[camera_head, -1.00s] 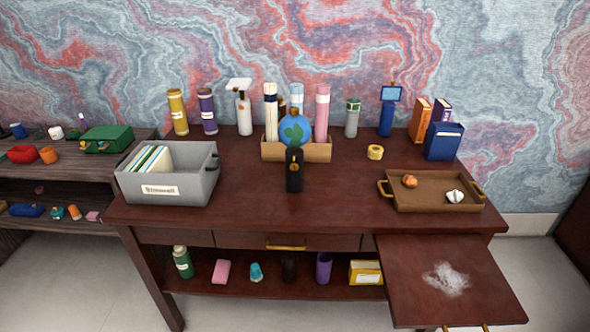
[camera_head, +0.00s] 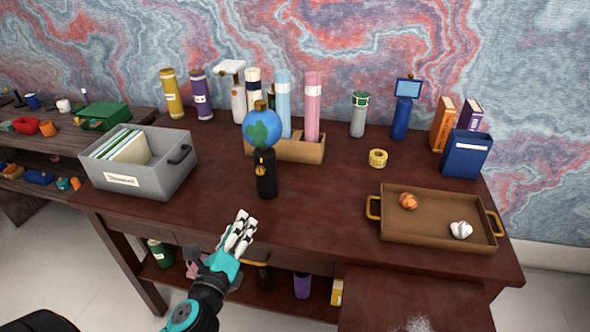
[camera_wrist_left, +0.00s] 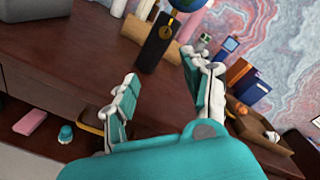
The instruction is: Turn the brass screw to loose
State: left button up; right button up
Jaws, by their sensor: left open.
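A globe (camera_head: 262,127) sits on a black stand (camera_head: 267,183) in the middle of the desk. The brass screw (camera_head: 261,165) is on the front face of the stand; it also shows in the left wrist view (camera_wrist_left: 166,31). My left gripper (camera_head: 240,224) is in front of the stand, lower in the picture and slightly left, over the desk's front edge. Its fingers are apart and empty, apart from the screw, and the left wrist view shows the stand beyond the fingertips (camera_wrist_left: 160,72). My right gripper is not in view.
A grey file box (camera_head: 150,181) stands at the left. A brown tray (camera_head: 436,239) with an orange and a white item lies at the right. A holder with rolled tubes (camera_head: 300,150) is close behind the globe. A yellow tape roll (camera_head: 378,158) lies right of it.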

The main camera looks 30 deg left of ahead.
pick_arm(q)
jog(key=r, duration=0.1)
jog(key=p, duration=0.1)
send_near(260, 172)
jog(key=p+x, duration=0.1)
jog(key=x, duration=0.7)
jog(key=shift+w+a, duration=0.15)
jog(key=shift+w, duration=0.2)
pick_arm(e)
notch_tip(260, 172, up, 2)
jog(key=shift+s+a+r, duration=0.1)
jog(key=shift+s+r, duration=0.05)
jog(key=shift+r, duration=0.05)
pick_arm(q)
jog(key=c, duration=0.8)
grip_shut()
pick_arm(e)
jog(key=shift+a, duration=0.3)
